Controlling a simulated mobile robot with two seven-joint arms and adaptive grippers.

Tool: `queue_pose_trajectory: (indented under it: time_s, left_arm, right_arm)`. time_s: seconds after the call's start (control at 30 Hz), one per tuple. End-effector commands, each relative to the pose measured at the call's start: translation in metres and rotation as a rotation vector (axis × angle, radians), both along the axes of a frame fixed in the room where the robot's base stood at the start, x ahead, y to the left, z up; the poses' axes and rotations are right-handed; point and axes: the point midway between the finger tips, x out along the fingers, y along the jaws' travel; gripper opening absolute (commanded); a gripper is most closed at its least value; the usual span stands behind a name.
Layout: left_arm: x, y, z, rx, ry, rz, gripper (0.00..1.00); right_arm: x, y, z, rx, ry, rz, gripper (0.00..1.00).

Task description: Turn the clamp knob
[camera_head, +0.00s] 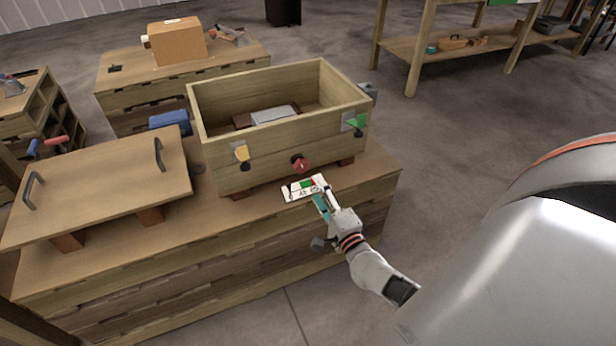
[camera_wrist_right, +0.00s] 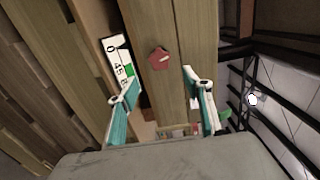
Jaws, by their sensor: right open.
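The red clamp knob (camera_head: 300,164) sits low on the front wall of a wooden crate (camera_head: 225,170). In the right wrist view the knob (camera_wrist_right: 159,58) looks faceted and lies ahead of the fingertips, roughly between their lines. A white dial card (camera_head: 296,190) with numbers and a green patch lies just below the knob; it also shows in the wrist view (camera_wrist_right: 114,60). My right gripper (camera_head: 320,192), with teal finger pads, is open, empty and in front of the card, apart from the knob. It shows open in the wrist view (camera_wrist_right: 161,80). My left gripper is out of view.
A yellow latch (camera_head: 241,152) and a green latch (camera_head: 357,122) flank the knob on the crate front. The crate stands on a wooden workbench (camera_head: 130,262). A board with two dark handles (camera_head: 95,185) lies at left. Floor right of the bench is clear.

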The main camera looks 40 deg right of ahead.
Motion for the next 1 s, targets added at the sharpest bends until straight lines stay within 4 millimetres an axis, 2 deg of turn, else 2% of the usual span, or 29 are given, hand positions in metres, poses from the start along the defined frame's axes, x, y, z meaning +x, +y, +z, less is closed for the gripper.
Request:
queue_pose_trajectory:
  time_s: [0.17,0.4,0.5,0.6,0.77,1.0]
  left_arm:
    - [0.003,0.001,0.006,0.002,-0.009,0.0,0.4]
    - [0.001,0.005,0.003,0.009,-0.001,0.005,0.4]
    - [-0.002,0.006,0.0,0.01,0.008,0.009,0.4]
    - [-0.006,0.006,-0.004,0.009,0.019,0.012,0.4]
    - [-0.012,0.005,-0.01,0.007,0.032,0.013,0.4]
    - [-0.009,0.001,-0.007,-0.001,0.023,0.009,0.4]
  right_arm:
    - [0.015,-0.003,0.007,-0.331,0.063,-0.006,0.5]
    - [0.036,-0.006,0.007,-0.917,0.208,-0.01,0.5]
    - [0.041,-0.007,0.004,-1.071,0.252,-0.006,0.5]
    - [0.044,-0.007,0.003,-1.155,0.277,-0.003,0.5]
    - [0.055,-0.01,0.0,-1.184,0.285,-0.001,0.5]
    - [0.09,-0.019,-0.002,-1.181,0.287,0.0,0.5]
